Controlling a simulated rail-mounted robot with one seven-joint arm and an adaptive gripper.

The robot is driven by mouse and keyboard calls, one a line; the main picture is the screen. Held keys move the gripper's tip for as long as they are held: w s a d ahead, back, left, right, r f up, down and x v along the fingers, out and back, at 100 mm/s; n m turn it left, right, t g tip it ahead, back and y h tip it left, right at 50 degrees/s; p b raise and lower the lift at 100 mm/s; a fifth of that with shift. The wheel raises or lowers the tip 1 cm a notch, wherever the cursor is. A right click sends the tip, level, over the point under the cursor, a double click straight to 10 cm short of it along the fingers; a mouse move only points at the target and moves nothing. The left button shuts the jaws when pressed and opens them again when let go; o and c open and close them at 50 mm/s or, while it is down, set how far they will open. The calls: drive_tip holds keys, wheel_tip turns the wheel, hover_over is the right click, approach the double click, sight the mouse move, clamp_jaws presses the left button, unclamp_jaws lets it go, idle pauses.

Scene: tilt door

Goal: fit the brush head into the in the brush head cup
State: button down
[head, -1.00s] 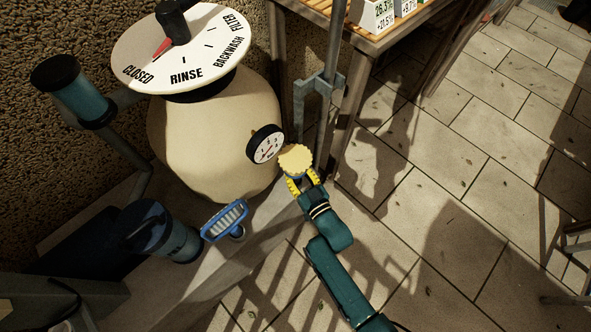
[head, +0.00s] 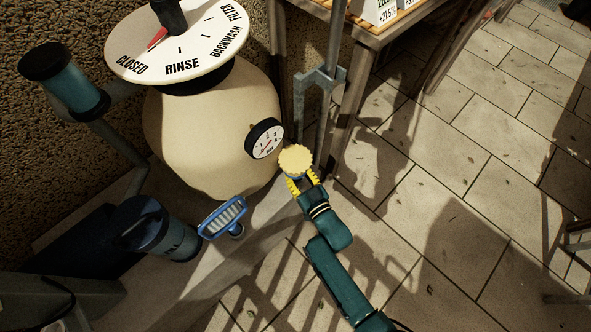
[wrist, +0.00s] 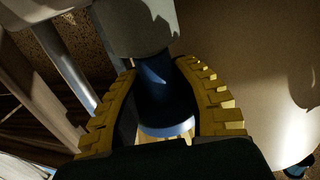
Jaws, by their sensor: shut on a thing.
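The brush head, a round cream piece with a scalloped edge and blue underneath (head: 295,158), is at my gripper (head: 302,180). The gripper's yellow fingers are shut on its blue part. In the wrist view, the yellow fingers (wrist: 168,105) close around the dark blue body (wrist: 160,85), which has a lighter blue rim at its lower end. A grey piece stands above it there; I cannot tell what it is. I cannot make out the brush head cup for certain.
A cream tank (head: 210,135) with a dial plate (head: 180,50) and a round gauge (head: 264,139) stands left of my gripper. A metal post with a bracket (head: 318,85) and a wooden table (head: 365,22) are behind it. Paved floor at the right is mostly clear.

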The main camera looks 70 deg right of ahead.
drive_tip(key=shift+f, duration=0.1)
drive_tip(key=c, duration=0.8)
unclamp_jaws()
drive_tip(key=v, duration=1.2)
